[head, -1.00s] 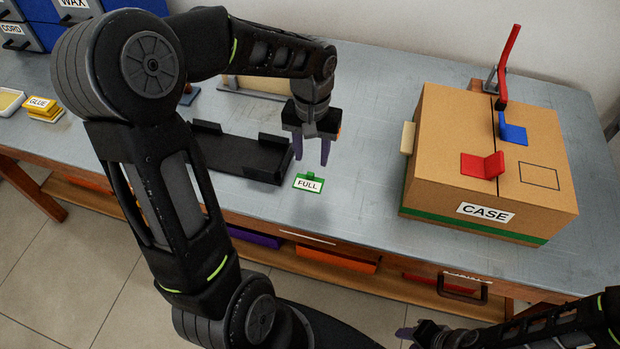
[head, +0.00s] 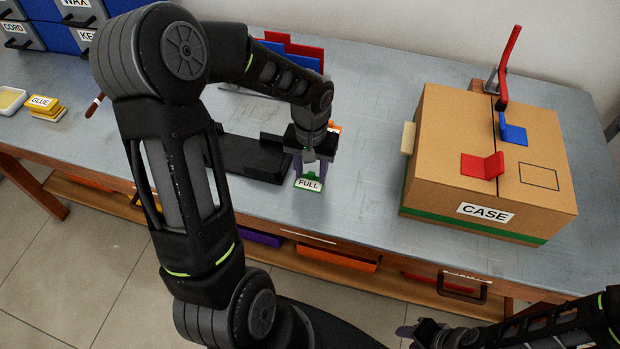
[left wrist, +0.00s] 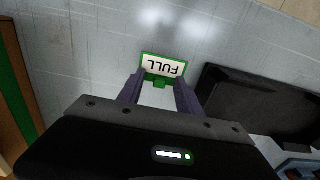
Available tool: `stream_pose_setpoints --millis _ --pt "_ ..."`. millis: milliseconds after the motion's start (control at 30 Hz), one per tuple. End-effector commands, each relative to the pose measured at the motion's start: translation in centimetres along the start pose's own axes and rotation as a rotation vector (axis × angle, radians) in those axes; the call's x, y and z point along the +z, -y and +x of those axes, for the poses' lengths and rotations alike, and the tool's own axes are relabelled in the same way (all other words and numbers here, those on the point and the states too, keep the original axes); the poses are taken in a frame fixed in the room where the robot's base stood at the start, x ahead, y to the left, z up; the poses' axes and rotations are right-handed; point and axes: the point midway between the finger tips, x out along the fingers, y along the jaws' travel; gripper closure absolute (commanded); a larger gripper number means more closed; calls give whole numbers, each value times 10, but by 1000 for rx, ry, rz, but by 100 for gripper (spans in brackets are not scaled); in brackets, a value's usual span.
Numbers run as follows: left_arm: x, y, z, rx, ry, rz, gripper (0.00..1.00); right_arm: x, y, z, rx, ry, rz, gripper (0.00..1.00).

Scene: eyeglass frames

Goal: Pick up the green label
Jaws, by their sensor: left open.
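The green label (head: 308,184) has a white face reading FULL and lies on the grey table near its front edge. My left gripper (head: 310,172) points down just above the label, fingers apart. In the left wrist view the label (left wrist: 162,67) shows just beyond the purple fingertips of the left gripper (left wrist: 160,82), with its small green tab between them. The fingers do not hold it. My right gripper (head: 408,332) is at the bottom edge, low and in front of the table; its jaw state is unclear.
A black tray (head: 245,158) lies just left of the label. A cardboard box marked CASE (head: 455,160) with red and blue pieces on top stands to the right. Yellow GLUE blocks (head: 46,108) are at far left. Table between label and box is clear.

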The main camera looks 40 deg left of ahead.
Motion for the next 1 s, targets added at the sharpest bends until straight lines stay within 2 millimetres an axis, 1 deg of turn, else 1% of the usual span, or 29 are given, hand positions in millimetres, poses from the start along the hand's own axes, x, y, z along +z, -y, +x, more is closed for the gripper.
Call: stream_pose_setpoints --millis 500,567,1000 --pt "0 0 -1 0 -1 -1 58 0 0 0 0 0 0 64" --pt "0 0 -1 0 -1 -1 62 0 0 0 0 0 0 64" --pt "0 0 -1 0 -1 -1 98 0 0 0 0 0 0 64"
